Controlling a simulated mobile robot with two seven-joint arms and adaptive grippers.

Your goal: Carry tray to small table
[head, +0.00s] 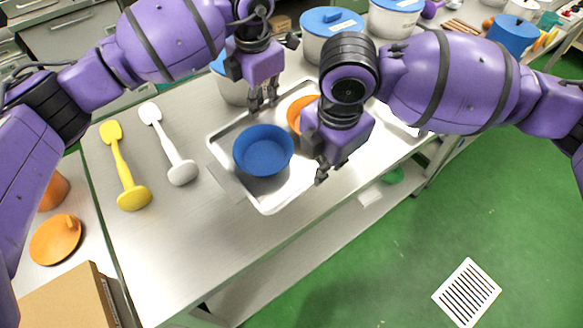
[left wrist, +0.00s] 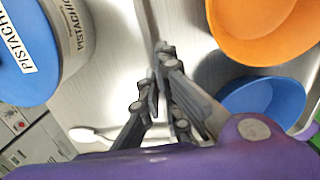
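The metal tray (head: 235,180) lies on the steel worktable (head: 225,235), with a blue bowl (head: 263,150) and an orange bowl (head: 300,112) in it. The blue bowl (left wrist: 262,103) and orange bowl (left wrist: 265,30) also show in the left wrist view. My left gripper (head: 263,102) points down at the tray's far rim, and its fingertips (left wrist: 157,68) are close together there. My right gripper (head: 321,172) is low over the tray's near right rim; its body hides part of the rim and orange bowl. I cannot tell whether either gripper grasps the rim.
A yellow tool (head: 124,168) and a white tool (head: 169,145) lie left of the tray. White tubs with blue lids (head: 332,20) stand behind. A lower surface at left holds an orange lid (head: 55,240) and a cardboard box (head: 70,300). Green floor (head: 380,270) is open at right.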

